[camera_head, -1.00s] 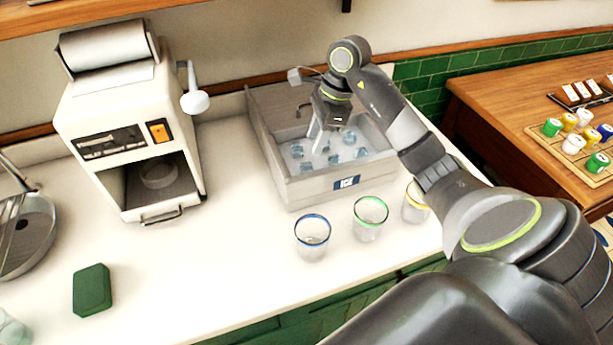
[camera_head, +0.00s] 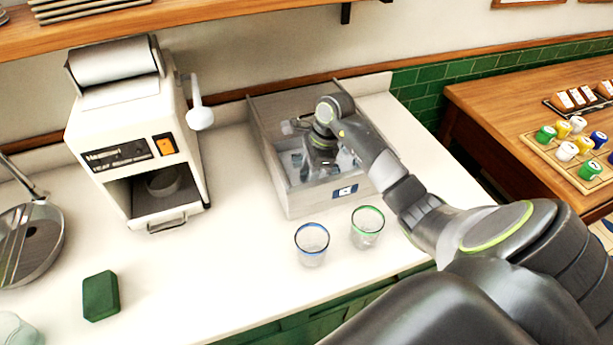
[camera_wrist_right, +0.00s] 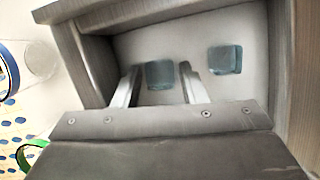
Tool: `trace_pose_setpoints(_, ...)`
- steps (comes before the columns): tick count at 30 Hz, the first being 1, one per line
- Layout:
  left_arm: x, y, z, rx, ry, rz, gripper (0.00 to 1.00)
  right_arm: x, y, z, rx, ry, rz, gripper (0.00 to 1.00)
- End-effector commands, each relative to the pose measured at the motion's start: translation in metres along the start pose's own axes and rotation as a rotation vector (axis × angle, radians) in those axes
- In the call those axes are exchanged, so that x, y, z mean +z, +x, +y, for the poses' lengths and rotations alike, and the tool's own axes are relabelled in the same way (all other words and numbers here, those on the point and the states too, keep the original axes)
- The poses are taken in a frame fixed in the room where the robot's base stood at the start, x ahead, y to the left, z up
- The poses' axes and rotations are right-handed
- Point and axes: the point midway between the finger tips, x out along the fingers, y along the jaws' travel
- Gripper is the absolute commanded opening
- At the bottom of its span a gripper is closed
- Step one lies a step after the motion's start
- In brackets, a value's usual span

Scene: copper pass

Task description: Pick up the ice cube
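The ice cube (camera_wrist_right: 160,75) is a small blue-tinted translucent block on the pale floor of the ice bin (camera_head: 297,201). In the right wrist view it lies between the two fingertips of my right gripper (camera_wrist_right: 157,76), with a gap on each side. The right gripper is open and reaches down inside the bin. Another ice cube (camera_wrist_right: 225,60) lies to the right, outside the fingers. In the head view, my right arm and gripper hide most of the ice, and the fingertips cannot be made out. My left gripper is not in view.
The bin's walls stand close around the gripper. A blue-rimmed glass (camera_head: 312,246) and a green-rimmed glass (camera_head: 367,229) stand in front of the bin. A white machine (camera_head: 135,140) stands to the left. A green block (camera_head: 100,296) lies at the front left; the counter between is clear.

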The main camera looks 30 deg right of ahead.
Motion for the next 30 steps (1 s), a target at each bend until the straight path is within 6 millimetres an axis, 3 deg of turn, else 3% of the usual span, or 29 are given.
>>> trace_pose_setpoints(1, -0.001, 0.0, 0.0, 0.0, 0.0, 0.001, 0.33, 0.0, 0.0, 0.0, 0.0, 0.0, 0.0, 0.37)
trace_pose_setpoints(8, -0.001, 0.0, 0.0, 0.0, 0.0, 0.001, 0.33, 0.0, -0.001, 0.0, -0.001, 0.0, 0.0, 0.07)
trace_pose_setpoints(17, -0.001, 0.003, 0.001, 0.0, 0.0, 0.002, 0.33, 0.001, -0.004, -0.001, -0.003, -0.001, 0.0, 0.05)
trace_pose_setpoints(22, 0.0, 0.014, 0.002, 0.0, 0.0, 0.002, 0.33, 0.008, -0.026, -0.001, -0.007, -0.005, 0.001, 0.05)
trace_pose_setpoints(28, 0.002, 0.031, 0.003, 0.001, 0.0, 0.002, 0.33, 0.021, -0.07, -0.002, -0.009, -0.004, 0.001, 0.05)
trace_pose_setpoints(30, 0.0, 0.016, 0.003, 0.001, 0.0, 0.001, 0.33, 0.026, -0.085, 0.0, -0.001, 0.0, 0.0, 0.05)
